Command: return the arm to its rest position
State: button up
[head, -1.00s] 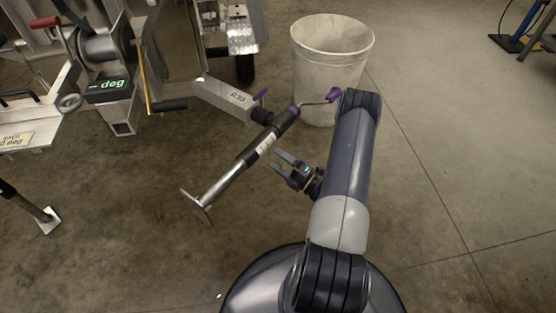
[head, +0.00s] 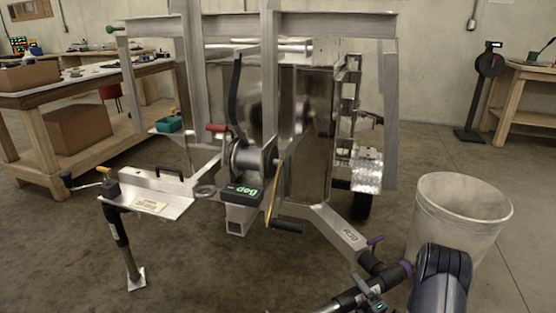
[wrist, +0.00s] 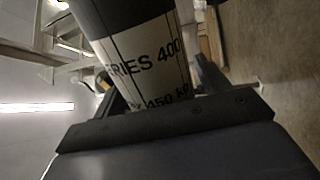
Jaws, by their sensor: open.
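My gripper (head: 366,287) is at the bottom right of the head view, beside the dark-and-silver jack tube (head: 345,302) at the trailer's coupling end. Its lower part is cut off by the frame edge. In the wrist view, my gripper's open fingers (wrist: 151,72) stand either side of a tube with a white label (wrist: 150,68) reading "SERIES 400" and "450 kg". I cannot tell whether they touch it. My arm (head: 440,280) rises at the bottom right, in front of the bin; its base is out of view.
An aluminium trailer frame (head: 338,232) with a winch (head: 248,160) fills the middle. A pale bin (head: 455,215) stands right, close behind my arm. A workbench (head: 90,85) is back left, another table (head: 525,72) back right. The floor at front left is clear beyond a support leg (head: 125,245).

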jog(key=shift+s, duration=0.1)
dwell(0.3)
jog(key=shift+s+d, duration=0.1)
jog(key=shift+s, duration=0.05)
jog(key=p+v, duration=0.2)
jog(key=v, duration=0.8)
jog(key=b+x, duration=0.2)
jog(key=x, duration=0.8)
jog(key=shift+w+f+b, duration=0.25)
jog(key=shift+f+b, duration=0.05)
jog(key=shift+f, duration=0.1)
jog(key=shift+f+n, duration=0.25)
jog(key=shift+n, duration=0.45)
jog(key=shift+s, duration=0.1)
